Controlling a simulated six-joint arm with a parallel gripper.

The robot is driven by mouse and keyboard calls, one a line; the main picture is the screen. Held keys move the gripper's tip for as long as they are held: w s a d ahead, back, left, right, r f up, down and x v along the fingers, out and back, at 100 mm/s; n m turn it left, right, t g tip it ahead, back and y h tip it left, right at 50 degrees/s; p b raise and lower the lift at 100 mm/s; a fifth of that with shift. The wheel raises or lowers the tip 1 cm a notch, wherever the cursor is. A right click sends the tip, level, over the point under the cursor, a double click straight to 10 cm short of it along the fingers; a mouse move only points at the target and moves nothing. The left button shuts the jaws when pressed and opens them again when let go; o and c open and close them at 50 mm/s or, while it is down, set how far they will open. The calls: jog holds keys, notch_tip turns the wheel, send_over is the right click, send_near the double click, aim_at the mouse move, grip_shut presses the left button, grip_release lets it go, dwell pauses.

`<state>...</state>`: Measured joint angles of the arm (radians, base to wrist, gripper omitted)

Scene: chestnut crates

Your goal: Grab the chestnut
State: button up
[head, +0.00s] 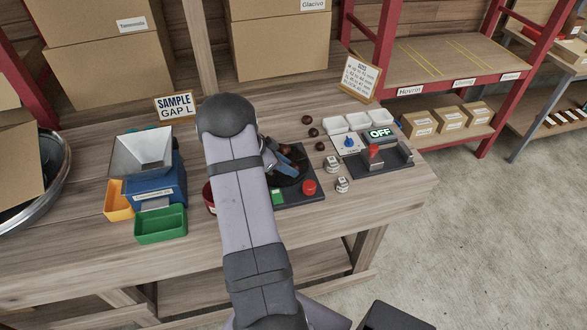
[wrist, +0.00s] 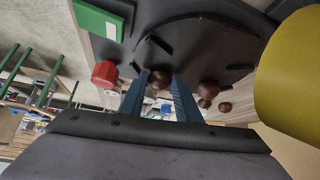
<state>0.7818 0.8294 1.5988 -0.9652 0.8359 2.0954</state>
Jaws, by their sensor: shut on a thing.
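My gripper (head: 284,166) has blue fingers and is low over the dark round plate of a black device on the bench. In the wrist view, its two blue fingers (wrist: 161,88) are shut on a brown chestnut (wrist: 160,79) that shows between their tips. In the head view I cannot make out this chestnut clearly against the dark plate. Other chestnuts (wrist: 207,90) lie apart from the fingers in the wrist view. In the head view, loose chestnuts (head: 313,132) lie on the bench behind the device.
The device has a red button (head: 309,187) and a green block (head: 278,197). White trays (head: 334,125) and an OFF panel (head: 380,134) stand to the right. A hopper (head: 143,153) with a green bin (head: 160,225) stands left. A yellow rounded thing (wrist: 290,75) is close at right in the wrist view.

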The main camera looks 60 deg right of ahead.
aim_at(297, 166)
jog(key=shift+r, duration=0.1)
jog(key=shift+r+b, duration=0.7)
jog(key=shift+s+a+r+b, duration=0.15)
jog(key=shift+r+b, duration=0.65)
jog(key=shift+r, duration=0.05)
jog(key=s+a+b, duration=0.8)
jog(key=s+a, duration=0.4)
jog(key=shift+s+a, duration=0.2)
jog(key=shift+r, duration=0.1)
